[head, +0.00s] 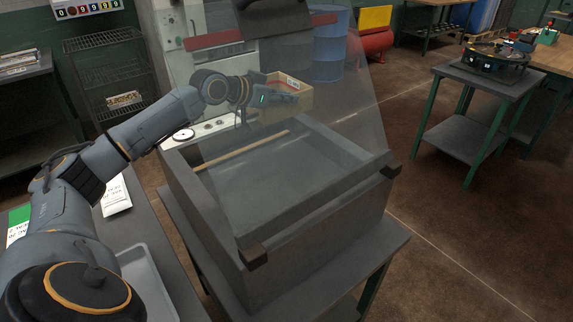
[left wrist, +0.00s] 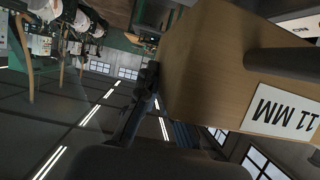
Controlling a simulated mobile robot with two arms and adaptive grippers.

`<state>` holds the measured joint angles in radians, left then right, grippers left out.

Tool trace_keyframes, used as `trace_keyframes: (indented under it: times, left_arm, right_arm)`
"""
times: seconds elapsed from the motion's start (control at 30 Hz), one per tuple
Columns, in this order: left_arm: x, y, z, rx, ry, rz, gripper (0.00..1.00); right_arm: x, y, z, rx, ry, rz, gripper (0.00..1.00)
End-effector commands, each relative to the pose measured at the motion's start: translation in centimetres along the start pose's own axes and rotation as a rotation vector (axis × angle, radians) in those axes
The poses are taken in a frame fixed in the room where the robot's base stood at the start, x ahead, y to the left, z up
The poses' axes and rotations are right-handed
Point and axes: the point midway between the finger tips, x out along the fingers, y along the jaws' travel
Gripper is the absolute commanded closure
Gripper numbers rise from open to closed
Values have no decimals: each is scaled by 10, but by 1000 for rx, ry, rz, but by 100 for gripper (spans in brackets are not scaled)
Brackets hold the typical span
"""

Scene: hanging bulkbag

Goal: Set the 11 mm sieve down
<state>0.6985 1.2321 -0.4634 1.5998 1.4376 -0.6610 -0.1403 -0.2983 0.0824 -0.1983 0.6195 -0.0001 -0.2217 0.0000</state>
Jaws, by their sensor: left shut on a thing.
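The 11 mm sieve (head: 291,111) is a tan wooden box-like frame near the far rim of a dark open box in the head view. In the left wrist view the sieve (left wrist: 215,75) fills the right side, with its white "11 MM" label upside down. My left gripper (head: 286,97) is shut on the sieve's wall. I cannot tell whether the sieve touches anything below it. My right gripper is not in view.
The dark open box (head: 315,240) stands on a table, with a wooden stick (head: 242,150) across it and a transparent sheet around it. A grey tray (head: 150,283) lies at lower left. A side table (head: 490,82) holds equipment at right. Open floor lies between.

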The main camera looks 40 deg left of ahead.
Motion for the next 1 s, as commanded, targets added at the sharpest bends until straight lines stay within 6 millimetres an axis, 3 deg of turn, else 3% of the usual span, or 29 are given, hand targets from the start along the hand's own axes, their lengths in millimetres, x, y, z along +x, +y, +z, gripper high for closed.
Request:
trace_keyframes:
  times: [0.17, 0.63, 0.8, 1.0]
  left_arm:
    - [7, 0, 16, 0, -2, 0, 100]
    - [53, 1, 128, -2, -1, 0, 100]
    - [50, 28, 121, 2, 1, 4, 100]
    - [50, 59, 123, -1, 2, 4, 100]
  right_arm:
    - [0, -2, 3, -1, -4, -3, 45]
    - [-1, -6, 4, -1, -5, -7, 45]
    - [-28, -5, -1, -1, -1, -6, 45]
    - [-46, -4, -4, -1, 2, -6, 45]
